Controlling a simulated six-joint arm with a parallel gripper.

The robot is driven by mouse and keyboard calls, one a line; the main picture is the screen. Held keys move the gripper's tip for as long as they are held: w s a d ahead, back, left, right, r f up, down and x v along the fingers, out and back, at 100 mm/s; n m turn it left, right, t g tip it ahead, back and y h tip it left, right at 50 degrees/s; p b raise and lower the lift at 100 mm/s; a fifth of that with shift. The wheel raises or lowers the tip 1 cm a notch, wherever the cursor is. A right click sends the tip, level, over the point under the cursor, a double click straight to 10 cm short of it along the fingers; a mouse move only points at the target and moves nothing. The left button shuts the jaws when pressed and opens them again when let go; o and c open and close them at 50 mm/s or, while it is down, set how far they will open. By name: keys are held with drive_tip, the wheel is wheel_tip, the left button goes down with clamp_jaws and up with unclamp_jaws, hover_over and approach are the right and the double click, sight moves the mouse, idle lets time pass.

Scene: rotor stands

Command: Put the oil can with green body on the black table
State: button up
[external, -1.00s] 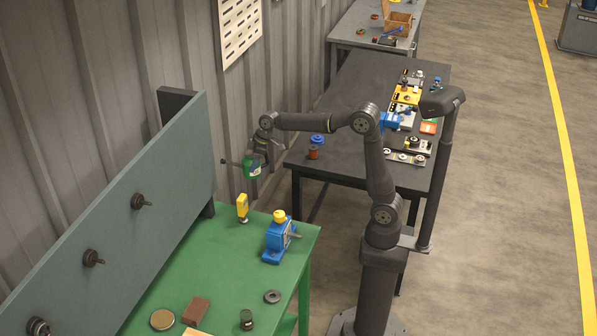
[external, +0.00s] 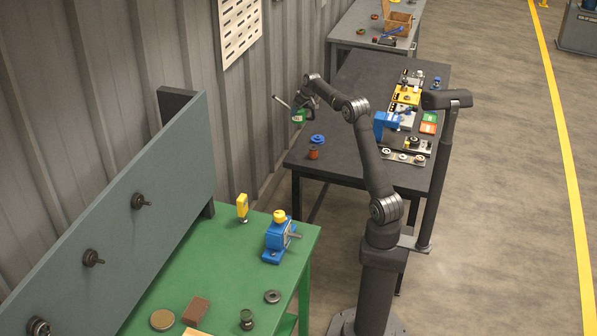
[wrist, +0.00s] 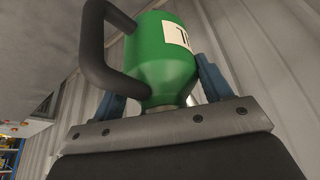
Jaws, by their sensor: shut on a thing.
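A thin spout points up left in the external view. The can looks clear of the tabletop.
A blue item (external: 317,139) and a reddish-brown piece (external: 313,153) stand near the table's left end. A blue vise (external: 386,122) and several parts fill its right side. The green table (external: 215,270) is in front; the corrugated wall is behind.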

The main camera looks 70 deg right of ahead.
drive_tip(key=s+d+f+m+g+h, duration=0.1)
drive_tip(key=s+d+f+m, duration=0.2)
drive_tip(key=s+d, duration=0.8)
drive_tip(key=s+d+f+m+h, duration=0.1)
drive_tip(key=s+d+f+m, duration=0.1)
drive_tip(key=s+d, duration=0.95)
drive_tip(key=shift+s+a+f+x, duration=0.1)
drive_tip(key=shift+x, duration=1.65)
drive_tip(key=shift+s+a+f+x, duration=0.1)
drive_tip(key=shift+s+a+x, duration=0.05)
drive_tip(key=shift+x, duration=1.6)
drive_tip(key=shift+s+a+f+x, duration=0.1)
drive_tip(key=shift+x, duration=1.65)
drive_tip(key=o, duration=1.2)
drive_tip(key=shift+f, duration=0.15)
